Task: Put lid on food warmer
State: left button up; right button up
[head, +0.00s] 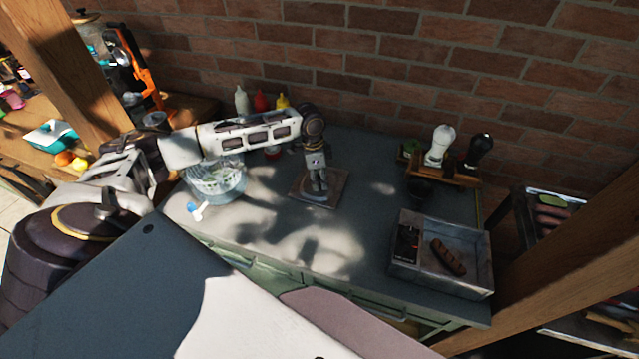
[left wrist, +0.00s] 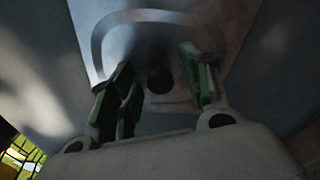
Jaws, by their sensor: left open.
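The food warmer (head: 398,284) is an open grey metal box at the right of the table. A sausage-like brown item lies in it, beside a dark item. A flat square plate (head: 333,201), apparently the lid, lies on the table's middle. My left gripper (head: 318,188) points down over this plate and covers part of it. In the left wrist view my left gripper (left wrist: 160,88) has its green-padded fingers apart, with the pale plate (left wrist: 215,15) behind them. A grey arch on the plate looks like a handle; whether the fingers touch it cannot be told. My right gripper is out of view.
A glass bowl (head: 216,182) stands left of the plate, below my left arm. Sauce bottles (head: 261,101) stand at the back. The table between plate and warmer is clear.

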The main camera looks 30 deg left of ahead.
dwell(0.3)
pick_arm(q)
grip_shut()
jog(key=shift+r, duration=0.15)
dwell(0.3)
jog(key=shift+r+b, duration=0.35)
jog(key=shift+r, duration=4.6)
jog(key=shift+n, duration=0.4)
